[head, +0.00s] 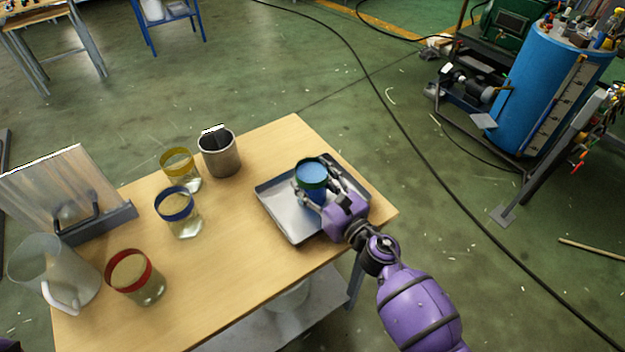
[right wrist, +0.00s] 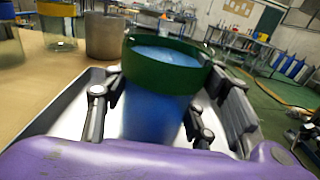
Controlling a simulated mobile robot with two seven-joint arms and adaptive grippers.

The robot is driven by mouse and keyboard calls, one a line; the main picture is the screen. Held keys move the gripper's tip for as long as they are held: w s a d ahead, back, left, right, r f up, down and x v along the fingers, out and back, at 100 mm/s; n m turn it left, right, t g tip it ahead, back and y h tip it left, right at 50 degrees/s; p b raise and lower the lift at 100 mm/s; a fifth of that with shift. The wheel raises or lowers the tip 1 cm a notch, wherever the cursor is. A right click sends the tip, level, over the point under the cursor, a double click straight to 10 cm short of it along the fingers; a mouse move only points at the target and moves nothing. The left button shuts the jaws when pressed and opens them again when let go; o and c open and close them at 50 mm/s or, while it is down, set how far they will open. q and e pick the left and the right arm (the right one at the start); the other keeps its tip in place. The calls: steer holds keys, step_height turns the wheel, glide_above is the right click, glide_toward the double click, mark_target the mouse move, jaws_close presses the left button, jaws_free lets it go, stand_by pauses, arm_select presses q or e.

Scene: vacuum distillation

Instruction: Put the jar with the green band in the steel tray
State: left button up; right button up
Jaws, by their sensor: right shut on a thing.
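The jar with the green band (head: 311,174) holds something blue and is upright over the steel tray (head: 283,221). My right gripper (head: 316,190) is shut on this jar, with a finger on each side. In the right wrist view the jar (right wrist: 160,85) stands between the fingers, and the tray's rim (right wrist: 62,115) shows at left. The jar's base is hidden, so I cannot tell whether it touches the tray floor. My left gripper is not in view.
Jars with yellow (head: 179,165), blue (head: 177,210) and red (head: 133,275) bands stand left on the table. A clear pitcher (head: 60,270) and a panel on a stand (head: 65,190) are far left. Bare tabletop lies left of the tray.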

steer(key=shift+w+r, duration=0.1)
steer(key=shift+f, duration=0.2)
steer(key=o, duration=1.7)
steer(key=shift+r, duration=0.3)
steer(key=v, duration=0.5)
steer(key=b+v, duration=0.1)
steer(key=v, duration=0.5)
steer(key=shift+s+d+f, duration=0.1)
steer(key=shift+s+f, duration=0.15)
steer(key=shift+s+d+r, duration=0.15)
steer(key=shift+s+d, duration=0.05)
